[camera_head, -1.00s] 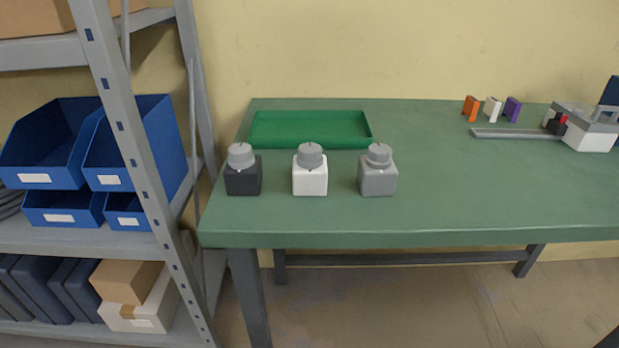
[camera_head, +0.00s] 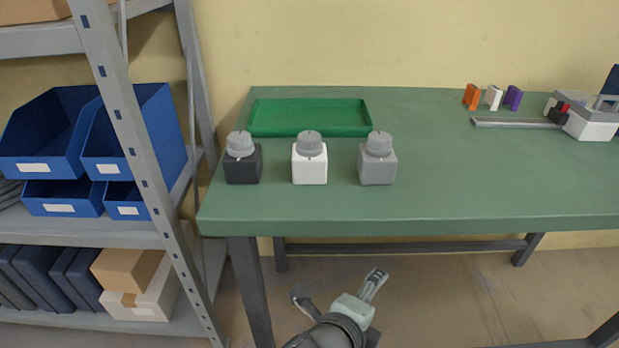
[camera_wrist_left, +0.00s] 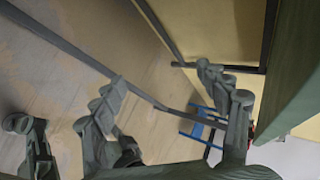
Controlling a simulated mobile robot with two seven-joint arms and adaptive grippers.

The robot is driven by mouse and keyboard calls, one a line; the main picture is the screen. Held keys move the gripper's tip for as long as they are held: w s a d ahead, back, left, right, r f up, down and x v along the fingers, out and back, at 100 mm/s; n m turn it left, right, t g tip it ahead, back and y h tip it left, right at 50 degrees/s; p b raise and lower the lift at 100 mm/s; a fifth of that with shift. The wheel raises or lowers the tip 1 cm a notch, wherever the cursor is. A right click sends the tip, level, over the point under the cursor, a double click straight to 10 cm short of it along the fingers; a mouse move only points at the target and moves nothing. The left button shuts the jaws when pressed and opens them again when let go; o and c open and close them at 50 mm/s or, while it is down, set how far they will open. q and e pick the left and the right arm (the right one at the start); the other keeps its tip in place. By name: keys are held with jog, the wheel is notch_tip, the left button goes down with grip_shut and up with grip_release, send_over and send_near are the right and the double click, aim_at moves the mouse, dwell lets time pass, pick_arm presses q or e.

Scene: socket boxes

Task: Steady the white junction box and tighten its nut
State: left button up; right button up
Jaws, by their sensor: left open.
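The white junction box (camera_head: 310,169) stands upright on the green table, with a grey round nut (camera_head: 310,144) on top. It is the middle one of three boxes in a row. My left gripper (camera_head: 338,288) is low in front of the table, below the tabletop edge in the head view, open and empty, well apart from the box. Its spread fingers also show in the left wrist view (camera_wrist_left: 160,85), with the floor and table underside beyond and no box in sight. My right gripper is not in view.
A dark box (camera_head: 243,168) stands left of the white one and a grey box (camera_head: 377,169) right of it, both with grey tops. A green tray (camera_head: 310,131) lies behind. The table's front is clear. A shelf rack (camera_head: 130,130) stands at left.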

pick_arm(q)
jog(key=s+d+r+m+t+h, duration=0.1)
jog(key=s+d+r+m+h, duration=0.1)
jog(key=s+d+r+m, duration=0.35)
jog(key=s+d+r+m+h, duration=0.2)
jog(key=r+m+h, duration=0.1)
jog(key=r, duration=0.5)
jog(key=s+d+r+m+t+h, duration=0.1)
jog(key=s+d+r+m+h, duration=0.1)
jog(key=s+d+r+m, duration=0.3)
jog(key=n+t+y, duration=0.2)
jog(key=t+y, duration=0.2)
jog(key=y, duration=0.9)
send_near(309, 154)
jog(key=x, duration=1.1)
jog(key=shift+c, duration=0.2)
